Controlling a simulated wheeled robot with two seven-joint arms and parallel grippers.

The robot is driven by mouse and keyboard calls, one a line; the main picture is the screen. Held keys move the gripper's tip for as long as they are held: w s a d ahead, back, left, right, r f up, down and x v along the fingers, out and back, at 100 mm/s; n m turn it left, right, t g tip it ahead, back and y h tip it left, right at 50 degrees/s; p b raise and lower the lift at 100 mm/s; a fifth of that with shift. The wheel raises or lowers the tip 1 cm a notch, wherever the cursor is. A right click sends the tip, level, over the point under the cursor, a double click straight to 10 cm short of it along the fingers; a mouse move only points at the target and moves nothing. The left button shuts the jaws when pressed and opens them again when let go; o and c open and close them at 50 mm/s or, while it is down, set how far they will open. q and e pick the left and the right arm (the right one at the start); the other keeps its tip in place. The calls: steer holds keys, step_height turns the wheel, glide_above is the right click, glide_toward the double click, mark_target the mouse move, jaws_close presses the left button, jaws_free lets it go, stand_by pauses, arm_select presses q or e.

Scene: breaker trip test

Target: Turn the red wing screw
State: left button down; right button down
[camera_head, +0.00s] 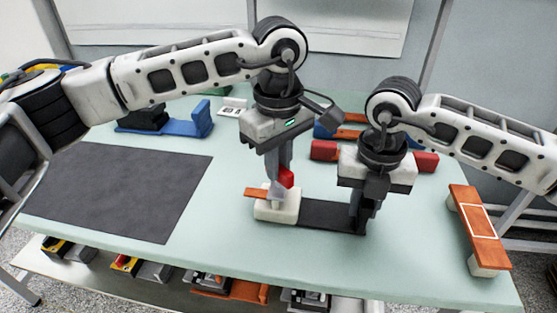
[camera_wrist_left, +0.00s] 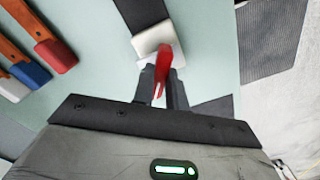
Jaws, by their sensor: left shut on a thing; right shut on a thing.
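The red wing screw (camera_head: 286,178) stands above a white block (camera_head: 277,211) near the middle of the table. My left gripper (camera_head: 280,184) points down and is shut on it. In the left wrist view the red wing screw (camera_wrist_left: 166,62) shows between the fingers (camera_wrist_left: 163,80), over the white block (camera_wrist_left: 151,38). A dark flat bar (camera_head: 322,214) runs right from the white block. My right gripper (camera_head: 361,222) is down at the bar's right end, shut on a part there that its own fingers mostly hide.
An orange piece (camera_head: 256,193) sticks out left of the white block. A dark mat (camera_head: 115,190) lies on the left. Blue (camera_head: 188,124) and red (camera_head: 427,161) holders stand behind. An orange bar on white feet (camera_head: 476,222) lies at right. The front middle is clear.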

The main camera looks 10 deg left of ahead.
arm_select(q)
steer(key=m, duration=0.5)
steer(key=shift+m, duration=0.3)
steer(key=m, duration=0.4)
steer(key=shift+m, duration=0.3)
steer(key=c, duration=1.4)
jaws_free()
step_height(320, 180, up, 12)
arm_select(e)
steer(key=c, duration=1.2)
jaws_free()
